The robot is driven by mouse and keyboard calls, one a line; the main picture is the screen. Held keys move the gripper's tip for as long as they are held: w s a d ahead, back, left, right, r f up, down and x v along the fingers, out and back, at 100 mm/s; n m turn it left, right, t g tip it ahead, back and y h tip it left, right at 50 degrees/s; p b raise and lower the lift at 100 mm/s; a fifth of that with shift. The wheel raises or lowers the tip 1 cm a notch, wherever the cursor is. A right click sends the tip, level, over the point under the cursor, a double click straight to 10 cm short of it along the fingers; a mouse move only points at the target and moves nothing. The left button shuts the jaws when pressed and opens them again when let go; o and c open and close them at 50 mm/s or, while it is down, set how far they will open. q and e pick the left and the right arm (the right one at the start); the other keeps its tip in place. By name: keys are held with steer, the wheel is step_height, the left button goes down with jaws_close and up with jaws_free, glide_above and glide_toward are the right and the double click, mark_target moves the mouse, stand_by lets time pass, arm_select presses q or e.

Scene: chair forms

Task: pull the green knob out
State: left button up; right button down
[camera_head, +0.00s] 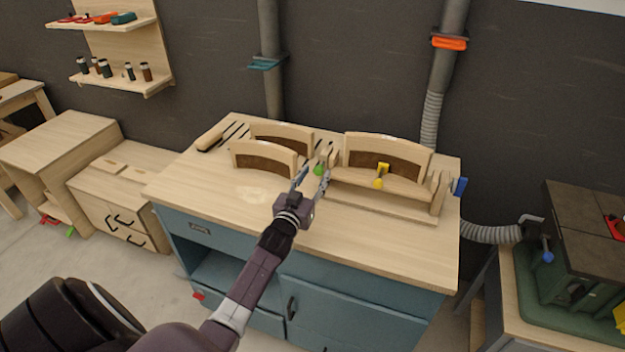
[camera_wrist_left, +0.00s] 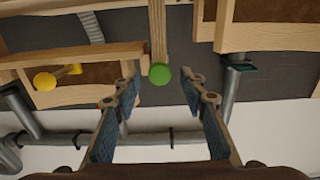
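The green knob (camera_head: 318,170) is a small ball at the end of a wooden piece on the workbench, between the curved wooden chair forms. It also shows in the left wrist view (camera_wrist_left: 160,75), near the middle, between and beyond my fingertips. My left gripper (camera_head: 311,179) is over the bench just in front of the knob. In the left wrist view my left gripper (camera_wrist_left: 158,88) is open, one finger on each side of the knob, and neither finger appears to touch it. My right gripper is not in view.
A yellow knob (camera_head: 378,183) sits on the chair form (camera_head: 388,152) to the right, close to my left gripper. Two curved wooden pieces (camera_head: 264,158) stand to the left. The bench's front area (camera_head: 370,237) is clear. A blue clamp (camera_head: 459,187) is at the right edge.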

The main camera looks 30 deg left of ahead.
arm_select(q)
steer(key=v, duration=1.2)
steer(key=shift+f, duration=0.1)
